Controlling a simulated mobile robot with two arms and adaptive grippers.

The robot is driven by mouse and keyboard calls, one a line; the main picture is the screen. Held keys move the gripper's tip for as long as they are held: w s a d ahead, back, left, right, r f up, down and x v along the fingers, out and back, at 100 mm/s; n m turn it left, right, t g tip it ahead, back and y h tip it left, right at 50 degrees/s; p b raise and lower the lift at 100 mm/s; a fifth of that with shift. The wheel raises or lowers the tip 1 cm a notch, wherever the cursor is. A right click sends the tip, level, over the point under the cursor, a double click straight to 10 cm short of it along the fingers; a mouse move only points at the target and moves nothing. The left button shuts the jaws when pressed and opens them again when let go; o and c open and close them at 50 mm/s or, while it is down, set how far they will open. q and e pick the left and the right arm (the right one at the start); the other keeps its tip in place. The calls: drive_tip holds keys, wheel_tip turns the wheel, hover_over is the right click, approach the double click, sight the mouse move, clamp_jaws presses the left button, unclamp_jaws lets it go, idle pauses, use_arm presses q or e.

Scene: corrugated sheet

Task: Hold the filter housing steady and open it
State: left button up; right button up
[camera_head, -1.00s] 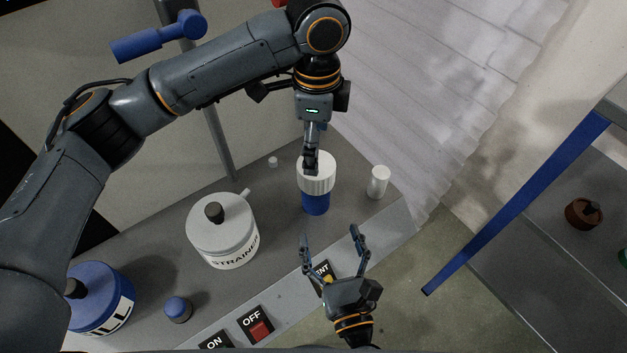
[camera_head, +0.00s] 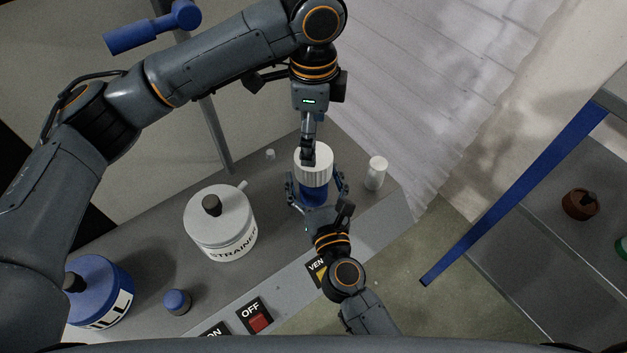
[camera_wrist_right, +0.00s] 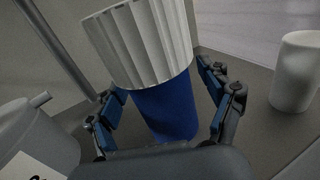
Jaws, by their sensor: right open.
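The filter housing has a white ribbed cap (camera_head: 316,176) over a blue body (camera_head: 312,198) and stands upright on the grey bench. My left gripper (camera_head: 307,154) points down at the top of the cap, seen edge-on, so its opening is hidden. My right gripper (camera_head: 317,184) is open, with one finger on each side of the blue body, below the cap. The right wrist view shows the cap (camera_wrist_right: 140,42) and the blue body (camera_wrist_right: 168,112) between the spread fingers, with a gap visible at the right finger.
A white strainer pot (camera_head: 218,222) stands left of the housing, and a small white cylinder (camera_head: 376,173) stands right. A blue knob (camera_head: 177,301), a blue labelled canister (camera_head: 98,290) and the OFF switch (camera_head: 255,316) are nearer the front left.

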sight(313, 182)
clamp_jaws()
use_arm(q)
drive_tip(key=m, duration=2.2)
drive_tip(key=shift+m, duration=0.3)
drive_tip(key=shift+f, duration=4.05)
